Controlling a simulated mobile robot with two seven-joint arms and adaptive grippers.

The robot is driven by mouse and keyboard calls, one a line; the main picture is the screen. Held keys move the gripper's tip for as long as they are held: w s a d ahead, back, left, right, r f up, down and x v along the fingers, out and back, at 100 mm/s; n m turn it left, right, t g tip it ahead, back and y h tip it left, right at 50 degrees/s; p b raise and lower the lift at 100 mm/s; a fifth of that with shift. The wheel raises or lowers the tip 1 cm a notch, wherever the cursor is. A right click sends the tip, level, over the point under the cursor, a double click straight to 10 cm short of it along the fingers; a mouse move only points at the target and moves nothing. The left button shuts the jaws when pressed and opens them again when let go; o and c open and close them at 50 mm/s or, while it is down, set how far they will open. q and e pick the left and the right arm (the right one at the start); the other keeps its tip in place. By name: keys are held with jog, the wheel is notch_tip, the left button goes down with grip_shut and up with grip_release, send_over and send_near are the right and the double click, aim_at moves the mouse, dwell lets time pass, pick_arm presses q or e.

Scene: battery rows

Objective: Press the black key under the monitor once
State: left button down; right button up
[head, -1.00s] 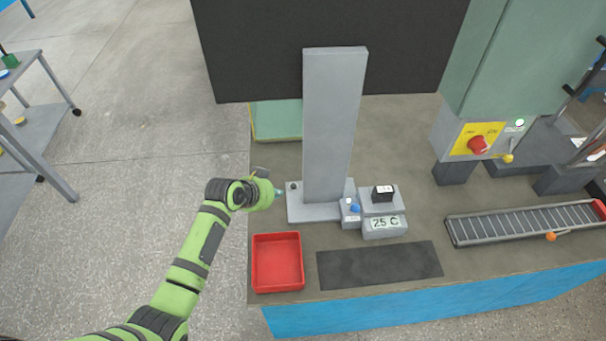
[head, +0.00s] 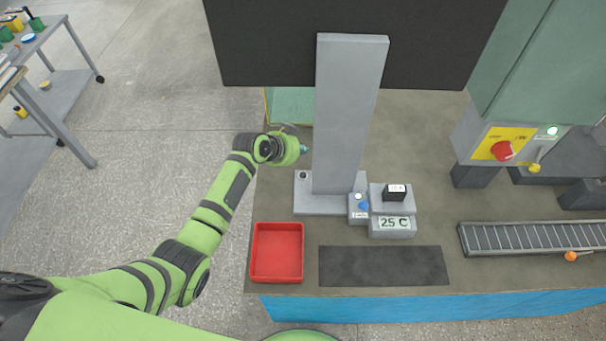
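The monitor (head: 350,50) is a large dark panel at the top of the head view, on a grey column (head: 345,120) with a flat grey foot (head: 312,205). A small dark round key (head: 303,175) sits on the foot's back left corner. My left gripper (head: 303,149) is just behind the key in the picture, left of the column, and appears apart from it. The wrist hides most of its fingers, so their opening is unclear. My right gripper is out of view.
A blue button (head: 363,206) sits right of the column. A grey unit reading 25 C (head: 393,224) carries a black block (head: 394,192). A red tray (head: 277,252), dark mat (head: 383,266), roller conveyor (head: 535,237) and red-knobbed machine (head: 502,151) share the bench.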

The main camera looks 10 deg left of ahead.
pick_arm(q)
jog(key=b, duration=0.6)
send_over(301, 176)
notch_tip(301, 176, down, 7)
jog(key=shift+f, duration=0.1)
jog(key=shift+f+b, duration=0.55)
jog(key=shift+f, duration=0.1)
dwell(0.4)
jog(key=shift+f, duration=0.3)
jog(key=shift+f+b, duration=0.4)
jog(key=shift+b, duration=0.2)
dwell(0.4)
dwell(0.3)
jog(key=shift+r+p, duration=0.8)
